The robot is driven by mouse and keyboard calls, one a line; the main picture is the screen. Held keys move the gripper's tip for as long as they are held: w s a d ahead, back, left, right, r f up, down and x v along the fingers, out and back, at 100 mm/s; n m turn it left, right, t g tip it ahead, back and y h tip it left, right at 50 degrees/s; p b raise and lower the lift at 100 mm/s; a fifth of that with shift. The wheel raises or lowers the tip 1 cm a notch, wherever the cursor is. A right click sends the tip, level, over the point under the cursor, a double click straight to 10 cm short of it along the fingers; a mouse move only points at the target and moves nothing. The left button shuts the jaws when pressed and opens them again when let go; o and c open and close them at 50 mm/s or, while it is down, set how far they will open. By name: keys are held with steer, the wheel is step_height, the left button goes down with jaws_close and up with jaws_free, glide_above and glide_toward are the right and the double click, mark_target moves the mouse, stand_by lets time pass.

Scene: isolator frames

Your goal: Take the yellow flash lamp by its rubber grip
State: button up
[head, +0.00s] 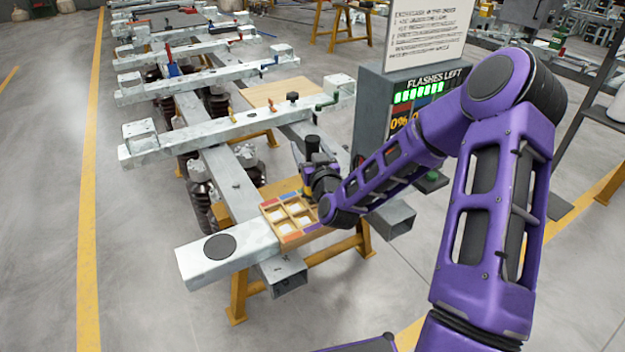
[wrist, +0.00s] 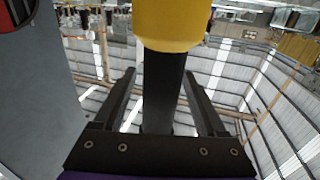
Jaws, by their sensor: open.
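The flash lamp shows in the wrist view as a yellow body (wrist: 172,22) at the top centre, with a black grip (wrist: 162,95) running down from it. My gripper (wrist: 158,76) is open, with one dark finger on each side of the black grip. Gaps show between the grip and both fingers, so it is around the grip and not closed on it. In the head view my gripper (head: 308,165) is at the end of the purple arm, above the frame beam.
A wooden tray (head: 284,238) with several compartments lies on the beam just below my gripper. A grey display box (head: 370,110) reading "FLASHES LEFT" stands close behind my arm. Pale cross beams (head: 225,130) with small fittings fill the left. Open floor lies further left.

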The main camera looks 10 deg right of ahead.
jaws_close()
stand_by(1.2)
steer(key=shift+r, duration=0.15)
